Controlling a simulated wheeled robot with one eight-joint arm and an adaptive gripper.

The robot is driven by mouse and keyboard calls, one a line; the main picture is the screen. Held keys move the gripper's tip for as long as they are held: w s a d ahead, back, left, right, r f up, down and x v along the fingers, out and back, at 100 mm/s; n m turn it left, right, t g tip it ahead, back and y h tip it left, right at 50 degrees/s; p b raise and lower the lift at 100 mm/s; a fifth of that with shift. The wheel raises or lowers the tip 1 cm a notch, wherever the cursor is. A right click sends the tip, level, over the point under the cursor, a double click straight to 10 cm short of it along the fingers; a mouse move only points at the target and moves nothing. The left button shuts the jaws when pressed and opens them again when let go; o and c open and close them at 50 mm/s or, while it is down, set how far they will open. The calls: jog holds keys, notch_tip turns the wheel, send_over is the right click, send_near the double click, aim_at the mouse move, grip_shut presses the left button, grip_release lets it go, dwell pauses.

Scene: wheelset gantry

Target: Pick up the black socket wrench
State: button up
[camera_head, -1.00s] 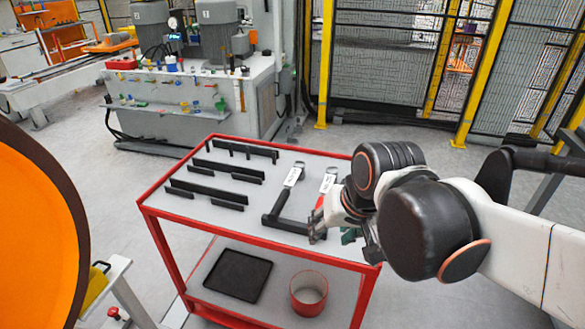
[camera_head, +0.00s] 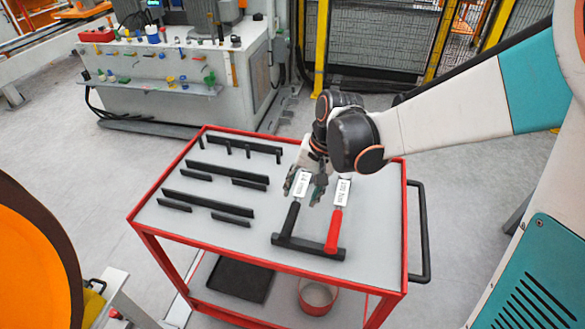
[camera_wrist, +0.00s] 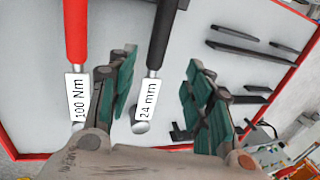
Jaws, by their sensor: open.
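The black socket wrench (camera_head: 291,218), with a white 24 mm label, lies on the grey top of the red-framed cart. My gripper (camera_head: 304,192) is open above its labelled end, and its fingers partly cover that end in the head view. In the wrist view the black wrench (camera_wrist: 161,35) runs between the two green-padded fingers of my gripper (camera_wrist: 160,64), nearer the left finger. Nothing is held. Whether the fingers reach down to wrench height cannot be told.
A red-handled wrench (camera_head: 333,231) labelled 100 Nm lies close beside the black one. A black bar (camera_head: 308,247) lies across their handle ends. Several black rails (camera_head: 208,204) stand on the cart's left. The cart's lower shelf holds a black tray (camera_head: 240,279) and a red cylinder (camera_head: 317,296).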

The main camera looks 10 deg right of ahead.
aim_at(295, 208)
jog(key=b+x, duration=0.2)
jog(key=x, duration=0.4)
jog(key=shift+w+f, duration=0.1)
jog(key=shift+f, duration=0.1)
jog(key=shift+w+d+b+x, duration=0.15)
jog(key=shift+b+x, duration=0.55)
jog(key=shift+x, duration=0.65)
jog(key=shift+w+d+b+x, duration=0.15)
jog(key=shift+b+x, duration=0.55)
jog(key=shift+x, duration=0.65)
grip_shut()
